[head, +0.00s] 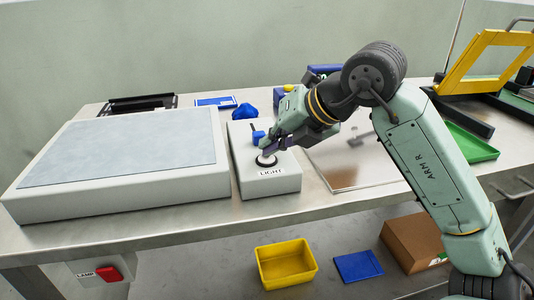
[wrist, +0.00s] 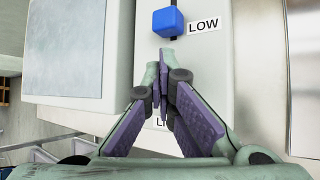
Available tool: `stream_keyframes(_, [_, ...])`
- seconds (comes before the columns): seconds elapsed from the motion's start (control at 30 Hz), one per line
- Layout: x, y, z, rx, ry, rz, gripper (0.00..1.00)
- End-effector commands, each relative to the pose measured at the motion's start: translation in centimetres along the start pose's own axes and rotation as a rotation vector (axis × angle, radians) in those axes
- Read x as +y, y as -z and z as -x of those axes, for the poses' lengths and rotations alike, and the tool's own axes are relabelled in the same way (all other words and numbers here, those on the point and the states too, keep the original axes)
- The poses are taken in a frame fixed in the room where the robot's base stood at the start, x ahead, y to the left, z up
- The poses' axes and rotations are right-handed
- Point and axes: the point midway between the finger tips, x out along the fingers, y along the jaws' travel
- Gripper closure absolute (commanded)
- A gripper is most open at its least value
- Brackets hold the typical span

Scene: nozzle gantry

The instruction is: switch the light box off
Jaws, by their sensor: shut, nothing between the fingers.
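The light box (head: 118,150) is a wide, low white box with a flat grey-blue panel on top, at the left of the bench; its panel (wrist: 65,45) also shows in the wrist view. Beside it stands a white control box (head: 273,184) with a "LIGHT" label and a round, black-ringed button (head: 266,161). A blue slider knob (head: 258,137) sits farther back on it, by a "LOW" label (wrist: 204,24). My gripper (head: 265,150) is shut and empty, its fingertips over the button; I cannot tell whether they touch. In the wrist view the fingers (wrist: 163,80) hide the button.
A red switch (head: 109,273) labelled "LAMP" is under the bench's front edge. A metal plate (head: 350,160), green tray (head: 468,145) and yellow frame (head: 485,62) lie to the right. A blue lump (head: 244,111) lies behind. A yellow bin (head: 286,264) stands below.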

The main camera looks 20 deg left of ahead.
Motion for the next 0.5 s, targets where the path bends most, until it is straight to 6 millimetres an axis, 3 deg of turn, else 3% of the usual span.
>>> stream_keyframes(0.5, [0.54,-0.55,0.73,-0.001,0.001,0.0,1.0])
